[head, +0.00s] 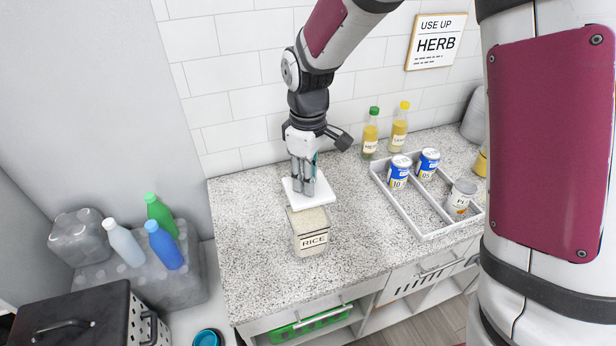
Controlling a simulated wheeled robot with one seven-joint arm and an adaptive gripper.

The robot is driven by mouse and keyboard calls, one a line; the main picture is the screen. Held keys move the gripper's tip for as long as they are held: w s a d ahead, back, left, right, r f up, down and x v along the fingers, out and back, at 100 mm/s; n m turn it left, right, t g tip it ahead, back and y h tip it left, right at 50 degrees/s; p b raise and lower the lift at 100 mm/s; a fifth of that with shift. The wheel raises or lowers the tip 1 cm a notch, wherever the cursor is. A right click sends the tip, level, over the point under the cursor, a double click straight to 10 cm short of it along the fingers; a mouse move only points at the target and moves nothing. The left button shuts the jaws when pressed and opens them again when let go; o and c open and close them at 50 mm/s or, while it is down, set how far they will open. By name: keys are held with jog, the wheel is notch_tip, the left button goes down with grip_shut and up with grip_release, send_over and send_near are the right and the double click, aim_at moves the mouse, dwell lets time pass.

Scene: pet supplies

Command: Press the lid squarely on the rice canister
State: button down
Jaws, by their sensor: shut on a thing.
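The rice canister (309,233) stands upright on the speckled counter, with a "RICE" label on its front. The white square lid (321,195) is at the canister's top, set toward the back and looking slightly turned against it. The canister's front top edge shows below the lid. I cannot tell whether the lid touches the rim or hovers just above it. My gripper (305,188) points down from above and is shut on the lid's middle. The gripper hides the exact grip point.
A white divided tray (427,233) with several cans stands to the right on the counter (260,283). Two bottles, one green-capped (371,133) and one yellow-capped (399,128), stand behind it by the tiled wall. The counter left of the canister is clear.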

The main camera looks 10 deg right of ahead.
aim_at(308, 199)
jog(key=shift+f, duration=0.15)
jog(key=shift+f+b, duration=0.5)
jog(key=shift+f, duration=2.6)
jog(key=shift+f, duration=0.15)
jog(key=c, duration=0.8)
grip_release()
jog(key=shift+r+p, duration=1)
jog(key=shift+r, duration=2.5)
